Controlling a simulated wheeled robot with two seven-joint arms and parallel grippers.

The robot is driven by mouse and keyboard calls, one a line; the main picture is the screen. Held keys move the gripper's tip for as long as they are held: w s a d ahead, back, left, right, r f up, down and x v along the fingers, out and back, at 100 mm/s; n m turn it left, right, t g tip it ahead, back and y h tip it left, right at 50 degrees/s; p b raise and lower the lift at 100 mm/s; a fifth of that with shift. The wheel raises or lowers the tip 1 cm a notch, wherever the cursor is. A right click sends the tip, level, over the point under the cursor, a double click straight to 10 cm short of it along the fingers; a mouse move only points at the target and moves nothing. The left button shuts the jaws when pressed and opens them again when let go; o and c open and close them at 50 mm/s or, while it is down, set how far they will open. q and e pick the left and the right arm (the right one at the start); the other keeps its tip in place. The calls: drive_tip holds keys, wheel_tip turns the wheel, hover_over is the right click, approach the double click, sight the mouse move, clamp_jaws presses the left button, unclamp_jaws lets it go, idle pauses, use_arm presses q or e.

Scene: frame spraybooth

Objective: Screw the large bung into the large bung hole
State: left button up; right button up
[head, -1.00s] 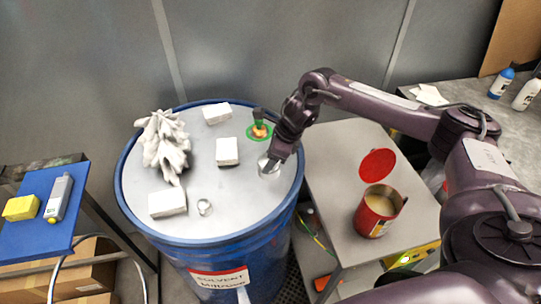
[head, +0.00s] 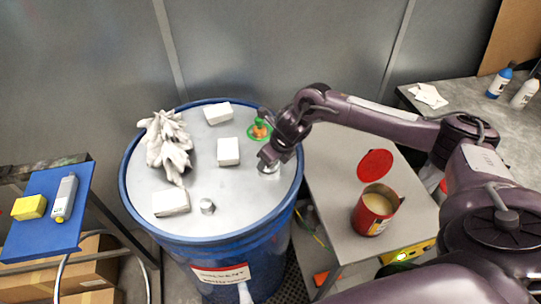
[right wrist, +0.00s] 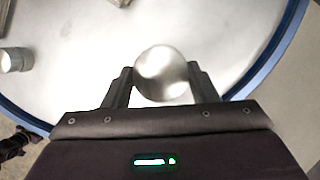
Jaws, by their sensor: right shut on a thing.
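The large bung (head: 268,168) is a round, shiny silver plug at the right side of the blue drum's pale lid (head: 235,195). My right gripper (head: 267,161) is over it, with fingers on opposite sides. In the right wrist view the bung (right wrist: 161,73) sits between the two fingertips (right wrist: 161,84), and the gripper is shut on it. The large bung hole is not visible; the bung and gripper cover that spot. I cannot tell how deep the bung sits. My left gripper is not in view.
An open red can (head: 375,209) stands on the grey table (head: 325,165) at right. A blue shelf (head: 40,235) is left.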

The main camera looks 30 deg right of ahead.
drive_tip(key=shift+a+r+m+h+p, duration=0.15)
drive_tip(key=shift+m+h+p, duration=0.35)
drive_tip(key=shift+m, duration=0.6)
drive_tip(key=shift+m, duration=0.3)
drive_tip(key=shift+m+p, duration=0.3)
drive_tip(key=shift+p, duration=0.2)
drive_tip(key=shift+a+r+m+h+p, duration=0.1)
drive_tip(key=shift+m+h+p, duration=0.4)
drive_tip(key=shift+m+p, duration=0.45)
drive_tip(key=shift+m+h+p, duration=0.4)
drive_tip(key=shift+m+p, duration=0.3)
drive_tip(key=shift+m, duration=0.25)
drive_tip(key=shift+f, duration=0.25)
